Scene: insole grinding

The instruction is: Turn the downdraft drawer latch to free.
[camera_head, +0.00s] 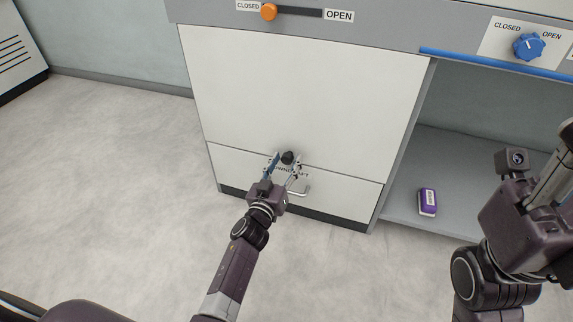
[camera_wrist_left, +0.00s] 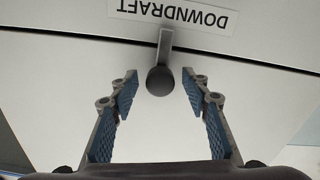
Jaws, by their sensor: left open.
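The downdraft drawer (camera_head: 345,193) is the low white panel at the bottom of the cabinet. Its latch (camera_head: 288,157) has a dark round knob and stands at the drawer's top edge. In the left wrist view the latch's grey bar (camera_wrist_left: 165,44) ends in the dark knob, beside the DOWNDRAFT label (camera_wrist_left: 200,14), which is upside down there. My left gripper (camera_head: 287,165) is open, with its blue-padded fingers on either side of the knob and gaps on both sides. My right arm (camera_head: 520,215) is at the right; its finger opening is not clear.
A bar handle (camera_head: 301,192) is on the drawer front. Above are an orange slider knob (camera_head: 269,12) near CLOSED and a blue dial (camera_head: 529,46). A purple box (camera_head: 427,202) lies on the open shelf at right. The floor at left is clear.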

